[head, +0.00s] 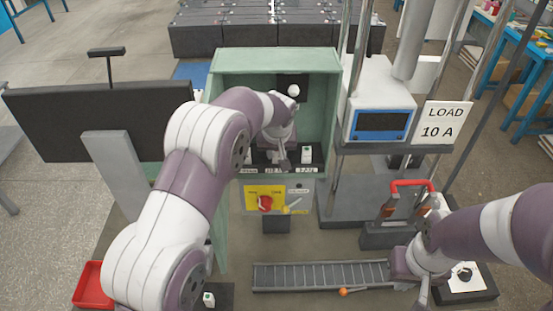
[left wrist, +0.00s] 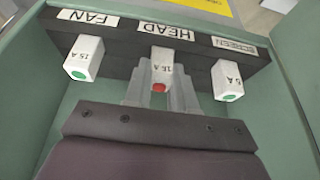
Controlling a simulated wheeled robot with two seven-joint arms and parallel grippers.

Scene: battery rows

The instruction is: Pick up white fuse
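A row of white fuses sits in a dark block (left wrist: 120,38) inside the green cabinet (head: 275,60). In the left wrist view the middle fuse (left wrist: 162,68), at the HEAD label, has a red end. The fuse at FAN (left wrist: 84,58) and the 5 A fuse at SCREEN (left wrist: 228,80) have green ends. My left gripper (head: 283,160) reaches into the cabinet. In the left wrist view its grey fingers (left wrist: 164,88) lie on both sides of the middle fuse; whether they touch it is unclear. My right gripper (head: 425,288) hangs at the lower right; its finger opening is unclear.
Another white fuse (head: 208,299) stands on a dark pad at the lower left, near a red tray (head: 93,285). A yellow panel with a red knob (head: 265,203) is below the block. A slotted strip (head: 320,275) lies in front. A load unit (head: 380,100) stands right.

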